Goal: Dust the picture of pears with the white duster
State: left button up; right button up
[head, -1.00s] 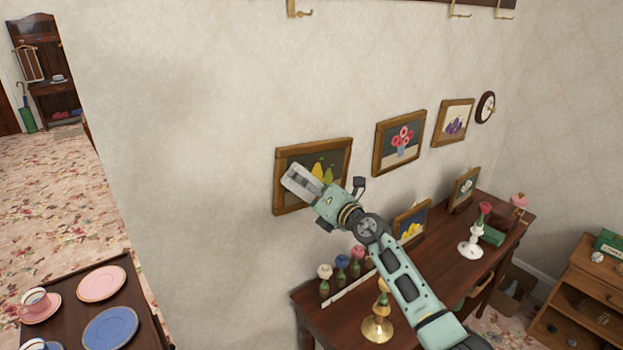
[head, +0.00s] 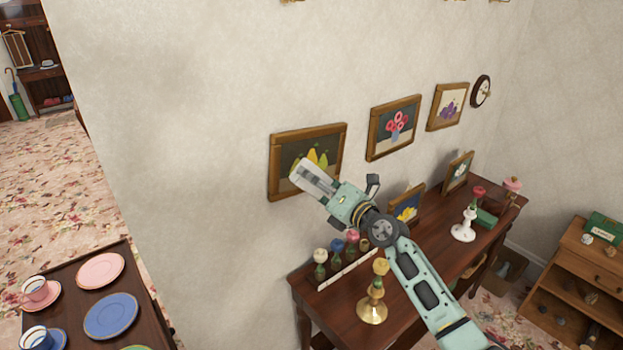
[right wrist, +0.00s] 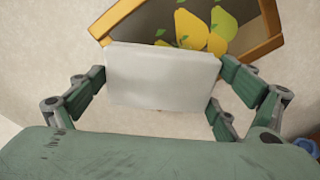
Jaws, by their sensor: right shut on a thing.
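The picture of pears (head: 284,155) hangs on the wall in a wooden frame, leftmost of three wall pictures. It also shows at the top of the right wrist view (right wrist: 264,40), with yellow and green pears on a dark ground. My right gripper (head: 306,173) is shut on a pale, block-shaped white duster (right wrist: 163,78). My left gripper is not in view.
Plates lie at lower left.

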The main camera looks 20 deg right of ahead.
jog(key=v, duration=0.3)
jog(key=shift+s, duration=0.1)
dwell(0.4)
jog(key=shift+w, duration=0.2)
dwell(0.3)
jog(key=w+b, duration=0.1)
jog(key=w+a+f+b, duration=0.1)
jog(key=w, duration=0.1)
jog(key=w+a, duration=0.1)
jog(key=w, duration=0.1)
jog(key=shift+w+a+f+b, duration=0.1)
jog(key=shift+w+f+b, duration=0.2)
jog(key=shift+b, duration=0.1)
jog(key=shift+w+a, duration=0.2)
jog(key=shift+w, duration=0.3)
jog(key=shift+b+x, duration=0.65)
jog(key=shift+x, duration=0.25)
